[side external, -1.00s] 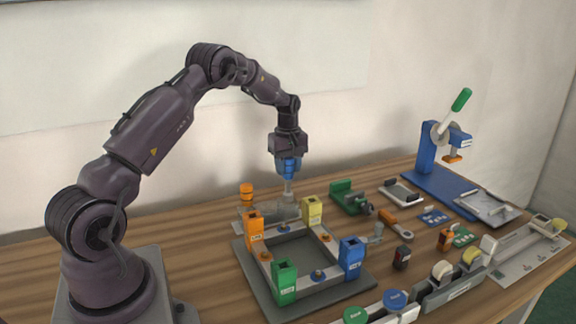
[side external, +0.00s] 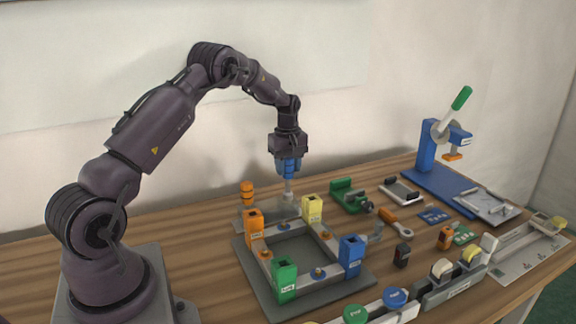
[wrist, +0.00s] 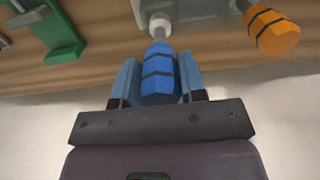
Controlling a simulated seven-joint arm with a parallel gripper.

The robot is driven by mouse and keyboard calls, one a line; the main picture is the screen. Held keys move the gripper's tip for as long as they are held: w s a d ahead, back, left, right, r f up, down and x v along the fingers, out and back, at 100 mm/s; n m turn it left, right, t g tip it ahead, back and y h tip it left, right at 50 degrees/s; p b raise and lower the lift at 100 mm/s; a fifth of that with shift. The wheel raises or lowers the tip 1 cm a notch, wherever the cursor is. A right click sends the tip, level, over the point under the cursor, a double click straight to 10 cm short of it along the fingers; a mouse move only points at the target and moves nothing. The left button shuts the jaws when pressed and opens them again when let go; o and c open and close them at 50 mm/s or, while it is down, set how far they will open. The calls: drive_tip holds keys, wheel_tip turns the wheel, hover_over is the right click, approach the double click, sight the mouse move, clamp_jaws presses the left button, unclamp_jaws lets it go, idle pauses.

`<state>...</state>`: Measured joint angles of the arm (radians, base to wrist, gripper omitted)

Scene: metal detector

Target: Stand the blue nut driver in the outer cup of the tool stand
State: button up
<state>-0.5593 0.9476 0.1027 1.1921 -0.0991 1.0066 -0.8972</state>
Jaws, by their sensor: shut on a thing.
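My gripper (side external: 289,166) is shut on the blue handle of the blue nut driver (wrist: 160,72), with one finger on each side of it in the wrist view. The driver is upright in the side view, its grey shaft (side external: 288,189) pointing down at the tool stand (side external: 262,216). The shaft's lower end is at a cup of the stand, but I cannot tell how deep it sits. An orange-handled driver (side external: 247,193) stands in the stand to the left; its orange handle also shows in the wrist view (wrist: 272,32).
A grey frame fixture with orange, yellow, green and blue corner posts (side external: 352,256) is just in front of the stand. A green vise (side external: 347,194) is to the right. A blue lever press (side external: 430,160) stands farther right. Several small parts cover the right side.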

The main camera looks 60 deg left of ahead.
sight(288, 181)
drive_tip(key=shift+f, duration=0.25)
drive_tip(key=shift+f, duration=2.05)
drive_tip(key=shift+f, duration=0.15)
drive_tip(key=o, duration=1.2)
drive_tip(key=shift+r, duration=3.75)
